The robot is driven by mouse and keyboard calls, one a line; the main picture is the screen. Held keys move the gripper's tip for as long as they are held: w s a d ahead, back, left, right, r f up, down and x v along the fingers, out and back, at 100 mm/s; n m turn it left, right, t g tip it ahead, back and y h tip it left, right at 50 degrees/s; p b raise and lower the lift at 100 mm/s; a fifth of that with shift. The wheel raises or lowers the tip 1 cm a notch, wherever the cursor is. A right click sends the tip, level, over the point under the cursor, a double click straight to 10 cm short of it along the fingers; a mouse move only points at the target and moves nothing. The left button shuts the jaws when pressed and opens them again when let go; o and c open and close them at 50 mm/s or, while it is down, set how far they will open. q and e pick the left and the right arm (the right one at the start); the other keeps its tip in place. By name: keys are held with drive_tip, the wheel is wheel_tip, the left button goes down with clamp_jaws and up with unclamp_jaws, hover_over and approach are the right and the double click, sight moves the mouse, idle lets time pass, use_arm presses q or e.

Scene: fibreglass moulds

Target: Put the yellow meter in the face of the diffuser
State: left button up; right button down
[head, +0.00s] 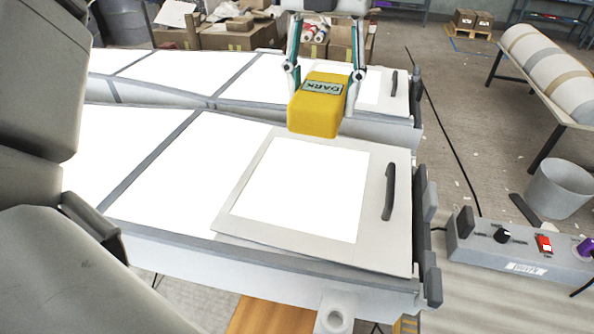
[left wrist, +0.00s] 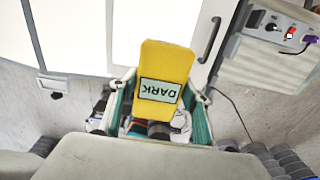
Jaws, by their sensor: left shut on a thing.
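The yellow meter (head: 315,112) is a block with a small screen that reads DARK. My left gripper (head: 323,88) is shut on it, with a finger on either side. The meter appears above the gap between two rows of lit white panels. In the left wrist view the meter (left wrist: 163,75) stands between the fingers of the gripper (left wrist: 160,98), its screen text upside down. The near diffuser (head: 300,190) is a white square in a pale frame with a dark handle (head: 389,191). A similar framed panel (head: 385,100) lies behind, partly hidden by the gripper. My right gripper is not in view.
A grey control box (head: 525,245) with a black knob and a red switch stands at the right. A bin (head: 558,188) and a table with a striped roll (head: 550,70) are beyond it. Cardboard boxes (head: 235,35) stand at the back.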

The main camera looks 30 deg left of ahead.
sight(315, 203)
use_arm(q)
wheel_tip(315, 203, down, 20)
drive_tip(key=shift+a+r+b, duration=0.1)
drive_tip(key=shift+b, duration=0.8)
drive_tip(key=o, duration=1.2)
drive_tip(key=shift+f, duration=0.2)
drive_tip(key=shift+r, duration=0.15)
drive_tip(key=shift+w+r, duration=0.1)
drive_tip(key=shift+r, duration=0.15)
drive_tip(key=shift+r+p, duration=0.35)
drive_tip(key=shift+r, duration=5.45)
